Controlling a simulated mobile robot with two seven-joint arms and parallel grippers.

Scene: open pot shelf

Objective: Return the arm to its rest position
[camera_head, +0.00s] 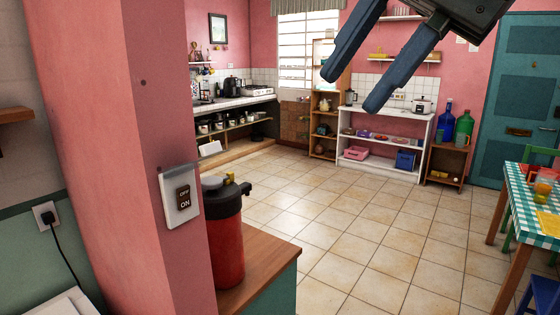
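My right gripper (350,92) hangs in from the top right of the head view. Its two dark fingers are spread apart with nothing between them. It is in the air, in front of the far shelves, touching nothing that I can see. My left gripper is not in view. The open pot shelf (236,127) stands under the far counter at the back left, with several pots on it.
A pink pillar with a switch plate (180,194) stands close at the left. Beside it a red dispenser (225,240) stands on a wooden-topped cabinet (262,262). A table with a checked cloth (520,200) is at the right. The tiled floor (350,230) between is clear.

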